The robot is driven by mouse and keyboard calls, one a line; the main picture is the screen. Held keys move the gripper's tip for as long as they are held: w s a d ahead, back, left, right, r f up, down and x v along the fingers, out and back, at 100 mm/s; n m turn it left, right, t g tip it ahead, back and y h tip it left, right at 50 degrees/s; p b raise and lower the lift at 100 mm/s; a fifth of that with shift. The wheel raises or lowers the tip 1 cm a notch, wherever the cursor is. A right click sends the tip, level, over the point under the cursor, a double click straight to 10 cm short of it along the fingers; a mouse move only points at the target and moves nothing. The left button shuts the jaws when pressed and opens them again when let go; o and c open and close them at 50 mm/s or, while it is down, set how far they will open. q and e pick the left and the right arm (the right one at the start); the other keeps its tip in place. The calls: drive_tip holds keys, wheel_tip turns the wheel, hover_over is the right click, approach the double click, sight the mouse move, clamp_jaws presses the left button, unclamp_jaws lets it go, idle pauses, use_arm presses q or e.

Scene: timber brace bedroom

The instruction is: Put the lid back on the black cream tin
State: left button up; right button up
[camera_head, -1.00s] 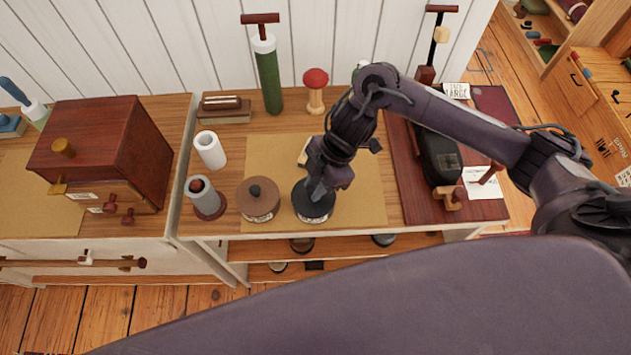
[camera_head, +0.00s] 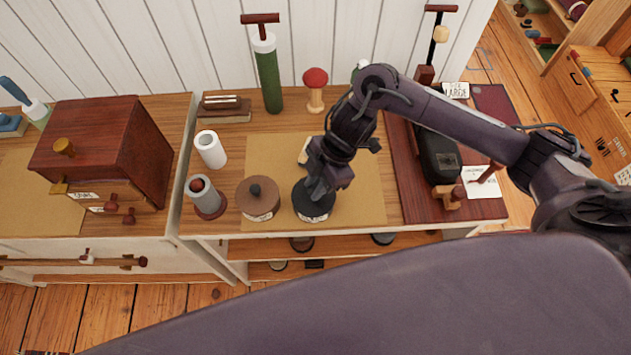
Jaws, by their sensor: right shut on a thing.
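The black cream tin (camera_head: 314,212) stands on the tan mat near the front edge of the worktop, with a pale label on its front. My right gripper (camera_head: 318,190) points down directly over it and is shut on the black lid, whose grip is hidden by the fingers. The dark top of the lid and the tin run together in the picture. I cannot tell whether the lid sits flush or a little above the rim. My left gripper is out of view.
A brown lidded tin (camera_head: 258,200) stands close to the left of the black tin. A grey holder (camera_head: 206,197), a white cylinder (camera_head: 210,149), a green pump (camera_head: 268,75) and a red mushroom-shaped tool (camera_head: 315,90) stand around the mat (camera_head: 362,207). A dark red board (camera_head: 483,208) lies right.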

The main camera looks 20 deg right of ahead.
drive_tip(key=o, duration=1.5)
drive_tip(key=shift+r+p, duration=3.55)
drive_tip(key=shift+p, duration=0.15)
clamp_jaws()
